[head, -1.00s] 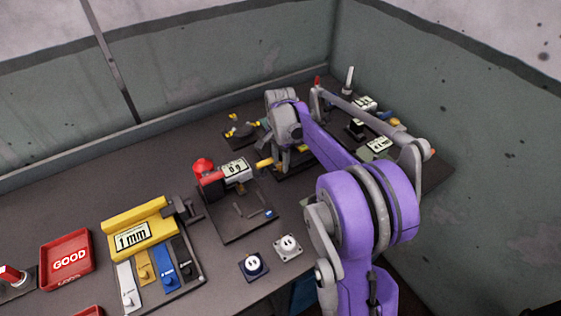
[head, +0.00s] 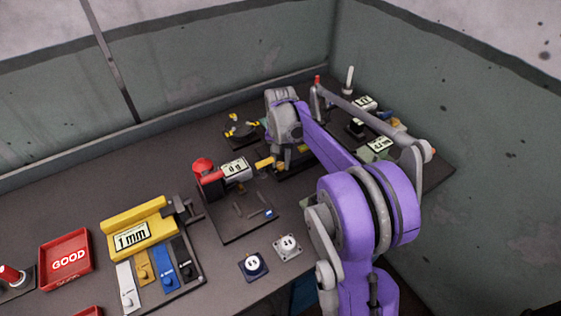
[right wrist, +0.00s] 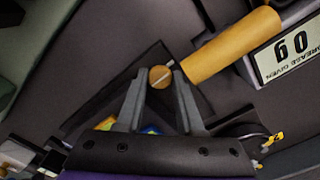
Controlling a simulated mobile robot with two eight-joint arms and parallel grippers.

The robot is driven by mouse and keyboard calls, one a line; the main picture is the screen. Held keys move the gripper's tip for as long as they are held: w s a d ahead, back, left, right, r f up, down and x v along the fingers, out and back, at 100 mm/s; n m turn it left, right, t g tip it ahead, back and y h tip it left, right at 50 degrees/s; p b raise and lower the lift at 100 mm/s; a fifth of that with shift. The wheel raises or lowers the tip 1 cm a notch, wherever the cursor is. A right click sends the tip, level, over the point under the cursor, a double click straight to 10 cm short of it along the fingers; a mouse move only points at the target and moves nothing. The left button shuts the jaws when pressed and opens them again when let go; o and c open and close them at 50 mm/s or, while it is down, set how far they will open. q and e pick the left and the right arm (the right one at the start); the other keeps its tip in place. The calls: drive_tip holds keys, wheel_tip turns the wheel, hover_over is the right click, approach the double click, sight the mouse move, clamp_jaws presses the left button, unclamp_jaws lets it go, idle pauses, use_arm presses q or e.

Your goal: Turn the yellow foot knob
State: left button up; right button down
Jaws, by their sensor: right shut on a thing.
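A small round yellow-orange knob (right wrist: 160,77) with a pale line across its face sits between the fingertips of my right gripper (right wrist: 162,82) in the right wrist view. The gripper is shut on it. Beside the knob is a larger yellow-orange cylinder (right wrist: 232,46), which also shows in the head view (head: 265,163). In the head view my right gripper (head: 282,164) reaches down next to this cylinder; its fingertips and the knob are hard to make out there. My left gripper is not in view.
A grease display reading 0 g (right wrist: 296,44) is close beside the cylinder. A dark fixture with a red knob (head: 203,166) stands left of the gripper. A yellow 1 mm gauge (head: 136,236) and a red GOOD tray (head: 66,279) are further left. Bare bench lies at the back left.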

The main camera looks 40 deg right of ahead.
drive_tip(key=shift+n, duration=0.5)
drive_tip(key=c, duration=0.5)
unclamp_jaws()
drive_tip(key=shift+c, duration=0.2)
